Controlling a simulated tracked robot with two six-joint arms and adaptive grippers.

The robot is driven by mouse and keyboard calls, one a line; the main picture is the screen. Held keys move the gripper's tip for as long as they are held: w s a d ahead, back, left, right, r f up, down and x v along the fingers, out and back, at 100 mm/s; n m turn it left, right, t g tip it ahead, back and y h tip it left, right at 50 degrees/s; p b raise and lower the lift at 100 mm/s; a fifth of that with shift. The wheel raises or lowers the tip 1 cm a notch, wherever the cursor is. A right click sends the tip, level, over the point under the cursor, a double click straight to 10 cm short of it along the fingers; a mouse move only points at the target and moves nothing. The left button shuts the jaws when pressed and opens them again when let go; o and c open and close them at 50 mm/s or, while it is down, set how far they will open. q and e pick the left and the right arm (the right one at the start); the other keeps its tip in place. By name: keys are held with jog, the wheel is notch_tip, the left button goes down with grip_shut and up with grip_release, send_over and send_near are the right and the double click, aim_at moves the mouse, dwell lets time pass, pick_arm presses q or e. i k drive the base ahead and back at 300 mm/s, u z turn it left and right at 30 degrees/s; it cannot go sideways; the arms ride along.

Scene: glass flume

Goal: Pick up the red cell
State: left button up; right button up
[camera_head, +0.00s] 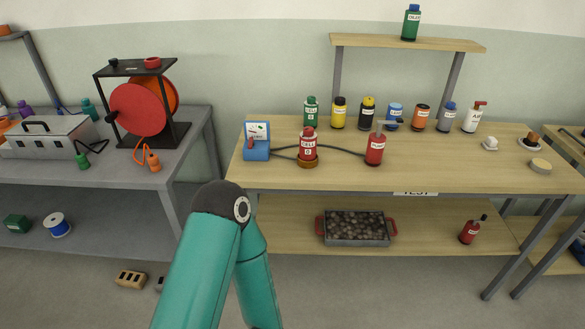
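The red cell (308,144), a bottle with a white label, stands upright on a round brown base (306,162) near the front left of the wooden table (450,176). A dark cable runs beside it from a blue tester box (257,146) at its left. A similar green cell (311,112) stands just behind it. A bent teal arm of mine rises from the bottom of the head view, its elbow below and left of the red cell. Neither gripper shows.
A red pump bottle (375,150) stands right of the red cell. Several bottles line the table's back, including a yellow one (338,113). A cable reel (144,108) stands on the grey left bench (120,168). The table's front centre-right is clear.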

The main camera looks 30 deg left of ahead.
aim_at(307, 145)
jog(key=u, duration=0.2)
jog(key=k, duration=0.25)
jog(key=u, duration=1.15)
jog(key=i, duration=0.95)
jog(key=u, duration=0.15)
